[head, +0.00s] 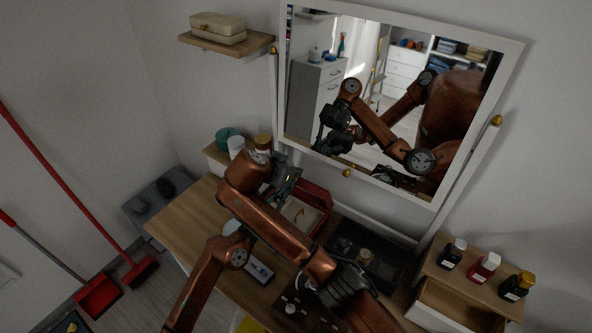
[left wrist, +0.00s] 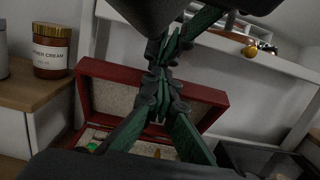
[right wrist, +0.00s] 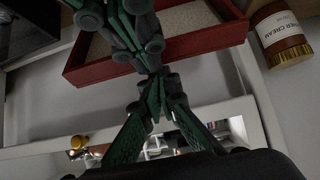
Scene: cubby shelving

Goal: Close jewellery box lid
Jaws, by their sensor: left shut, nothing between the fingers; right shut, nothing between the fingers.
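The red jewellery box (head: 327,207) stands on the wooden dressing table below the mirror, its pale interior showing. In the left wrist view its red lid (left wrist: 211,97) stands raised, tilted back, with a pale lining; small items lie in the box below. My left gripper (left wrist: 158,95) is shut and empty in front of the raised lid, covering its middle. My right gripper (right wrist: 155,88) is shut and empty near the box, whose red edge (right wrist: 200,42) shows at the top of the right wrist view. The two grippers appear close together; my arm hides part of the box in the head view.
The white-framed mirror (head: 437,202) stands just behind the box. A cream jar (left wrist: 52,50) stands on a side shelf left of it. A dark tray (head: 398,262) lies right of the box, and a phone-like object (head: 260,270) lies in front. Small bottles (head: 484,267) stand at right.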

